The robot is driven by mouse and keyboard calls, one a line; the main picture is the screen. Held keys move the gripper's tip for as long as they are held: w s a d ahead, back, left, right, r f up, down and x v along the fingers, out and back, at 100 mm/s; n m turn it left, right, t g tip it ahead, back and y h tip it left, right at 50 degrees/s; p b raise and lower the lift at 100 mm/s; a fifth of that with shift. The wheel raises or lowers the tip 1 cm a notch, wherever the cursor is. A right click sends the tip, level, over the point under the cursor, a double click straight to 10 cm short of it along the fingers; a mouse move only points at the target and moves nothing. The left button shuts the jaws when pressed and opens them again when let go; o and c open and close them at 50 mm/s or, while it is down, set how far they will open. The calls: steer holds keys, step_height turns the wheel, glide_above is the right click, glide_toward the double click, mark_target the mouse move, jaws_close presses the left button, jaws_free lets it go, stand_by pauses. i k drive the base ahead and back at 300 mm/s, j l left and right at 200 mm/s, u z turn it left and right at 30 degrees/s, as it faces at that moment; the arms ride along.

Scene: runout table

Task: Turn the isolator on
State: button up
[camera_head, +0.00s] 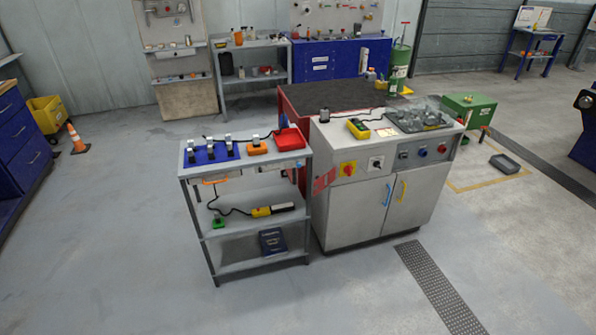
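A red rotary knob on a yellow plate (347,169), which looks like the isolator, is on the upper front panel of the grey cabinet (350,214). Its handle position is too small to tell. To its right is a dark rotary switch on a white plate (376,163). Further right is a darker panel (423,152) with small round controls, one blue and one red. A red tag or label (324,181) is at the cabinet's left edge, left of the knob. My gripper is not in view.
A grey shelf cart (264,240) stands against the cabinet's left side, carrying clamps, an orange box and a red tray (292,138). A floor grate (438,287) lies front right. The foreground floor is clear.

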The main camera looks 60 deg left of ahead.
mark_target(348, 169)
steer(key=u, duration=1.75)
steer(key=i+j+u, duration=0.3)
steer(key=i, duration=0.8)
steer(key=i+l+u, duration=0.25)
steer(key=i, duration=0.85)
